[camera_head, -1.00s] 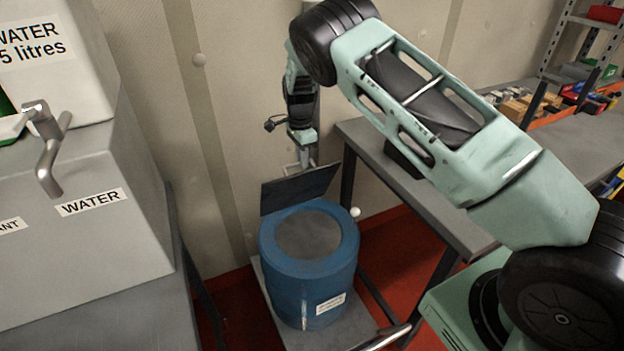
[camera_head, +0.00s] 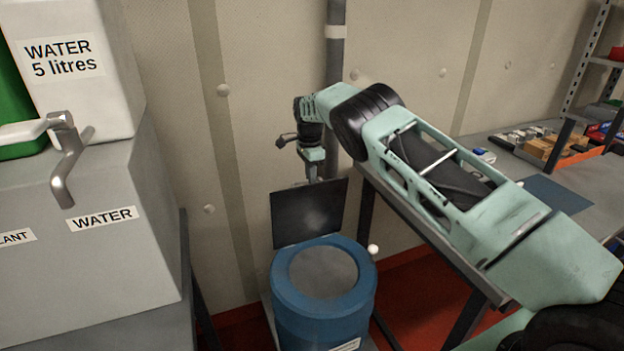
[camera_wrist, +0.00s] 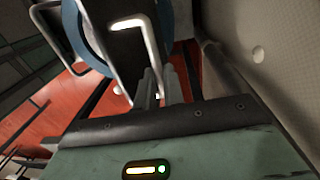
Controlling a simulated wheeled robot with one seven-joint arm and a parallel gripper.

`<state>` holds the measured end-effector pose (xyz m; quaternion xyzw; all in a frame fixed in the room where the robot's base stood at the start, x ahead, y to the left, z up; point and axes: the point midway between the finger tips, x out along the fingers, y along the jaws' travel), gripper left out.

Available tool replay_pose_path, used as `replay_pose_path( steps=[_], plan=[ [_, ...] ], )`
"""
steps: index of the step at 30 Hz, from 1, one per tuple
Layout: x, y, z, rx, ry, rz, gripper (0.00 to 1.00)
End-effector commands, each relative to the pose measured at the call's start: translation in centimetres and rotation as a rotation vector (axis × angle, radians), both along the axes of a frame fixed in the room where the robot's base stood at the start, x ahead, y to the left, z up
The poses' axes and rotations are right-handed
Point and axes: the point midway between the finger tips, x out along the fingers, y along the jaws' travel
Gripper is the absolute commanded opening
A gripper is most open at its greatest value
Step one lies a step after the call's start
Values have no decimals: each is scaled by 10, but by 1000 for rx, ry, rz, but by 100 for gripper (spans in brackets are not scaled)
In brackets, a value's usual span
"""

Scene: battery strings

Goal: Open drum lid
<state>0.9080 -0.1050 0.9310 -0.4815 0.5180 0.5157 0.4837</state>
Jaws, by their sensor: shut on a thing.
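The blue drum (camera_head: 322,318) stands on the floor below my arm, with a round grey area inside its blue rim. Its dark, square lid (camera_head: 308,216) stands raised, close to upright, at the drum's back edge. My gripper (camera_head: 315,178) is at the lid's upper edge; its fingers are small and partly hidden in the head view. In the wrist view my gripper (camera_wrist: 160,88) is shut at one leg of a pale metal loop handle (camera_wrist: 146,38). The blue drum rim (camera_wrist: 92,48) shows beyond the handle. The exact grip contact is hard to make out.
A grey metal bench (camera_head: 425,225) stands right of the drum, beneath my arm. The wall (camera_head: 265,100) and a vertical pipe (camera_head: 336,60) are close behind my gripper. A grey cabinet with a water tap (camera_head: 68,165) stands at left.

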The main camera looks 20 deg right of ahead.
Motion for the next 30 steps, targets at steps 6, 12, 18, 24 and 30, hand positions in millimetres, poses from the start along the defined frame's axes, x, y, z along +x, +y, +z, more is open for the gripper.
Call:
replay_pose_path(
  steps=[6, 12, 18, 24, 30],
  plan=[
    [-3, 1, -9, 2, 14, 0, 0],
    [-3, 1, -9, 2, 15, 0, 21],
    [-2, 1, -5, 1, 9, 0, 32],
    [-1, 0, 0, 1, 6, 0, 32],
    [2, 0, 29, 1, 1, 1, 32]
  ],
)
